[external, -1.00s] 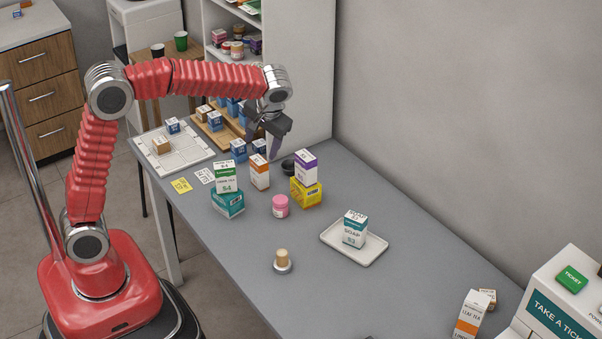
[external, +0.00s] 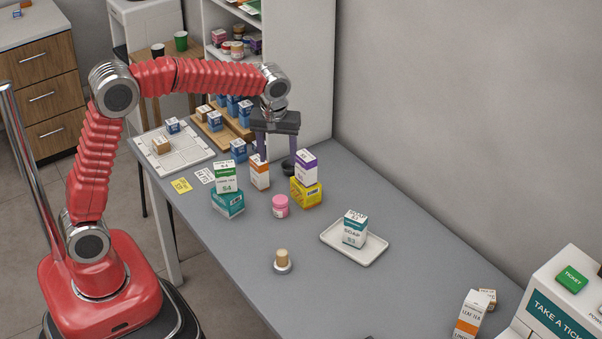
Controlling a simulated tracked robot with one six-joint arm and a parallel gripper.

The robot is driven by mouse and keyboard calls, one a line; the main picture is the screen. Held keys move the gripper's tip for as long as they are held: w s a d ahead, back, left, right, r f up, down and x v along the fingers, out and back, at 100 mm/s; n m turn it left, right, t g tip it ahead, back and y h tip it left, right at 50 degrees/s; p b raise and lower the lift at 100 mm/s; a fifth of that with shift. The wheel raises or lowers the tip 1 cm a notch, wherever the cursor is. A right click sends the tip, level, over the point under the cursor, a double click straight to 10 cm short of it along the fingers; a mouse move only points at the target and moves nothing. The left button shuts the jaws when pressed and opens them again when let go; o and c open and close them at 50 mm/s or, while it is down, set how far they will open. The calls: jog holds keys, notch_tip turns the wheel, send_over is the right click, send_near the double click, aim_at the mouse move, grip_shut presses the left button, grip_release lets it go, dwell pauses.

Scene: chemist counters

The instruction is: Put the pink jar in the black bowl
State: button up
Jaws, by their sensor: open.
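The pink jar (external: 280,207) stands upright on the grey counter, in front of the yellow box. The black bowl (external: 288,166) is small and sits farther back, partly hidden by my gripper's finger and the stacked boxes. My gripper (external: 276,160) points down with its two fingers apart, above or near the bowl and behind the orange-and-white box. It is open and I see nothing between the fingers. The exact height of the fingertips over the counter is hard to tell.
A purple-and-white box (external: 306,168) on a yellow box (external: 306,192) stands close right of the bowl. An orange-and-white box (external: 259,172) and stacked green and teal boxes (external: 227,190) stand left. A white tray (external: 373,255) holds a soap box. The front counter is mostly clear.

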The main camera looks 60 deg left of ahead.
send_over(280, 199)
jog(key=s+d, duration=0.1)
notch_tip(280, 199, down, 5)
jog(key=shift+s+d, duration=0.15)
jog(key=shift+d, duration=0.05)
jog(key=shift+w+a+f, duration=0.15)
jog(key=shift+f, duration=1.25)
jog(key=shift+w+a+f, duration=0.15)
jog(key=shift+w+f, duration=0.05)
jog(key=shift+f, duration=1.2)
jog(key=shift+w+a+f, duration=0.15)
jog(key=shift+f, duration=1.25)
jog(key=shift+w+a+f, duration=0.1)
jog(key=shift+a+f, duration=0.05)
jog(key=shift+f, duration=1.15)
jog(key=shift+w+a+f, duration=0.1)
jog(key=shift+f, duration=1.2)
jog(key=shift+c, duration=0.2)
